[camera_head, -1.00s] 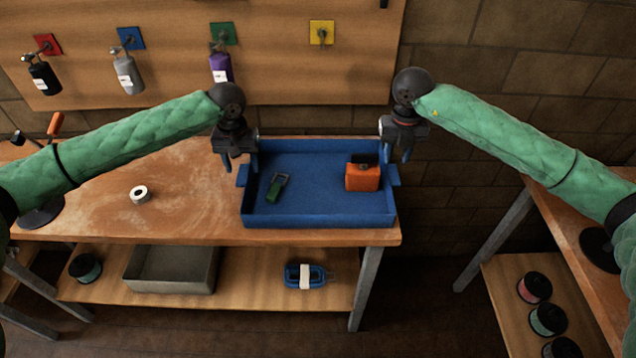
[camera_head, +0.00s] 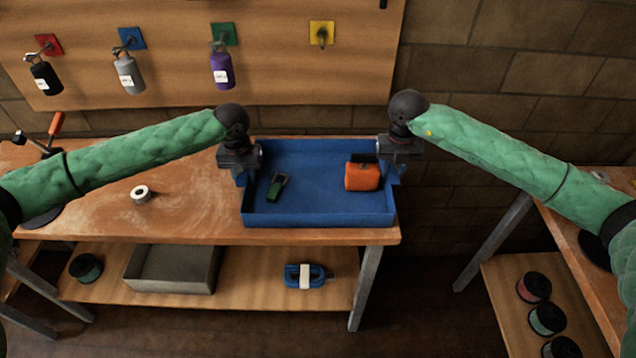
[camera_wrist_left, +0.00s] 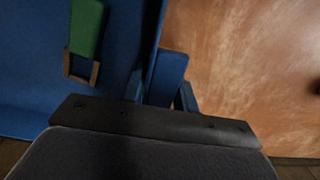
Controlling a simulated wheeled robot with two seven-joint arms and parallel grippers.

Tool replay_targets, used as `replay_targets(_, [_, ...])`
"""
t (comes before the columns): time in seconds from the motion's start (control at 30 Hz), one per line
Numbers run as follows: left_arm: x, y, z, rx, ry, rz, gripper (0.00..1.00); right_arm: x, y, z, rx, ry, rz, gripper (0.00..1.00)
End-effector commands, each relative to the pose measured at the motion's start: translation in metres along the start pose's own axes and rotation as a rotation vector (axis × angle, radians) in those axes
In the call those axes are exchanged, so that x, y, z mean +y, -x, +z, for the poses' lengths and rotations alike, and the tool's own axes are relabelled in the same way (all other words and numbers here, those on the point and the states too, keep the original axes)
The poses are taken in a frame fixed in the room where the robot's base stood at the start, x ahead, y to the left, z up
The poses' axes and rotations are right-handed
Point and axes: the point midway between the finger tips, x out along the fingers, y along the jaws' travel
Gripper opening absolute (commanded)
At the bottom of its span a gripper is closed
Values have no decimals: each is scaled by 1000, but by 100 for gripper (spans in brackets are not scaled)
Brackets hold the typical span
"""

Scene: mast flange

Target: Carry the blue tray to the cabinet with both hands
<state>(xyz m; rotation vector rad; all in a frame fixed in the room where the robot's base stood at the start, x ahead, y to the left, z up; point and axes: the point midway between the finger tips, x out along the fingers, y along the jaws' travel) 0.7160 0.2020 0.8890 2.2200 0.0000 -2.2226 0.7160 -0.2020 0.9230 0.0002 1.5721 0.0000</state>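The blue tray (camera_head: 320,219) rests on the wooden workbench near its right end. Inside lie a green object with a metal loop (camera_head: 276,187) and an orange box-like item (camera_head: 363,177). My left gripper (camera_head: 240,178) points down at the tray's left side. In the left wrist view, its fingers (camera_wrist_left: 161,92) stand apart on either side of the tray's left handle (camera_wrist_left: 170,70); contact is unclear. My right gripper (camera_head: 398,172) is down at the tray's right handle. Its fingertips are mostly hidden, so its grip is unclear.
A white ring (camera_head: 140,194) lies on the workbench (camera_head: 190,210) left of the tray. The lower shelf holds a grey bin (camera_head: 172,270) and a blue item (camera_head: 305,276). Another table with spools stands at right (camera_head: 590,290). Bottles hang on the wall board (camera_head: 280,60).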

Motion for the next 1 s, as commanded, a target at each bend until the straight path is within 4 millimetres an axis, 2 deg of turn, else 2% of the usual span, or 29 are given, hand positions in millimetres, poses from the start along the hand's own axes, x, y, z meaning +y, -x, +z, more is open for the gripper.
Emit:
replay_targets(0.03, [0, 0, 0, 0, 0, 0, 11, 0, 0, 0, 0, 0, 0, 0])
replay_targets(0.1, [0, 0, 0, 0, 0, 0, 0, 0, 0, 0, 0, -1, 0, 0])
replay_targets(0.57, [0, 6, -1, 2, 0, 1, 0, 0, 6, 1, -2, -1, 0, 0])
replay_targets(1.0, [0, 33, -1, 2, 0, 0, 0, 0, 33, 1, -2, -1, 0, 0])
